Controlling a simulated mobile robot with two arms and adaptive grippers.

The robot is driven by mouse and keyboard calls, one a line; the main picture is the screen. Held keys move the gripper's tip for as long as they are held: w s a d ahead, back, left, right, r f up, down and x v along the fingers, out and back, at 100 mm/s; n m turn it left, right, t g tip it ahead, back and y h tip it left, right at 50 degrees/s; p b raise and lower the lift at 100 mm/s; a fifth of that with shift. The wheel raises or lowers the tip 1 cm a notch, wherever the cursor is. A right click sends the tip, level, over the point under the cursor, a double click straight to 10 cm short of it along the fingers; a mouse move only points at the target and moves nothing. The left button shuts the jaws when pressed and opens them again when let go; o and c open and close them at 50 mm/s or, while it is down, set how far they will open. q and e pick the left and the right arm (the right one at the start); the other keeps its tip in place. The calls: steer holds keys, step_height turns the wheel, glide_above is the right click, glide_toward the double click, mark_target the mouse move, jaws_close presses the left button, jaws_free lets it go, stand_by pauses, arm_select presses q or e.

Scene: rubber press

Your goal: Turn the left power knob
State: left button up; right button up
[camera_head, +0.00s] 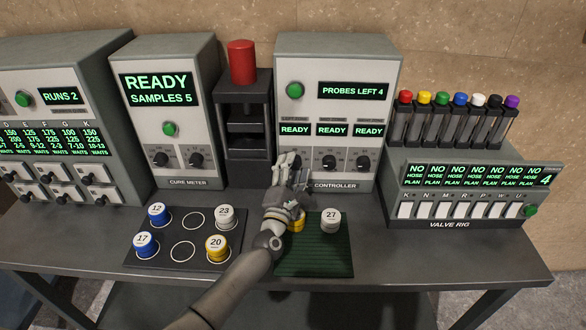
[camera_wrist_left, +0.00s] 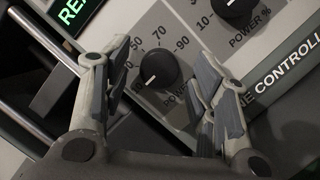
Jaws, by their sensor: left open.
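The left power knob (camera_wrist_left: 158,70) is round and black with a white pointer line, on a light panel with a printed scale. It shows in the left wrist view between the fingers of my left gripper, which are apart from it on both sides. The middle one also shows in the left wrist view (camera_wrist_left: 236,7).
The black press (camera_head: 247,105) with a red top stands just left of the controller. A green mat (camera_head: 315,262) with a yellow and a grey puck (camera_head: 331,219) lies below the gripper. A dark tray (camera_head: 150,250) with several pucks is at left. The valve rig (camera_head: 470,190) stands at right.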

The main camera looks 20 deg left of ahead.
arm_select(q)
steer(key=c, duration=1)
arm_select(e)
steer(key=shift+s, duration=0.55)
steer(key=shift+r, duration=0.1)
